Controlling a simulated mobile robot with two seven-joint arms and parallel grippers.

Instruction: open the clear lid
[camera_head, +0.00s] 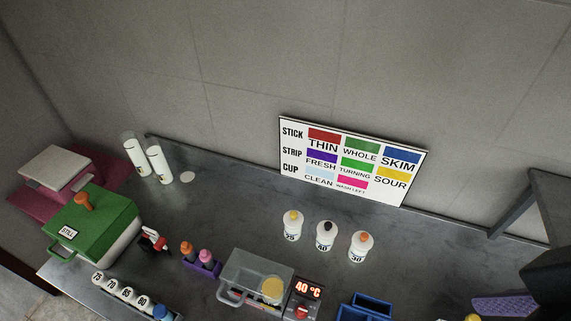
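The clear lid (252,270) is a see-through cover on a grey box-shaped bath at the bottom centre. It looks closed, with a pale handle (229,298) at its front left. A round yellow thing (272,288) shows at the box's right side; I cannot tell whether it is under the lid. A red display (307,289) reading 40 °C and a red knob (301,311) are on the box's right end. No gripper can be made out in this view.
A purple holder (203,265) with two bottles stands just left of the bath. Three white bottles (326,236) stand behind it to the right, and blue trays (366,307) lie to its right. A green-lidded box (93,222) is at left. A dark, unclear shape (548,278) fills the right edge.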

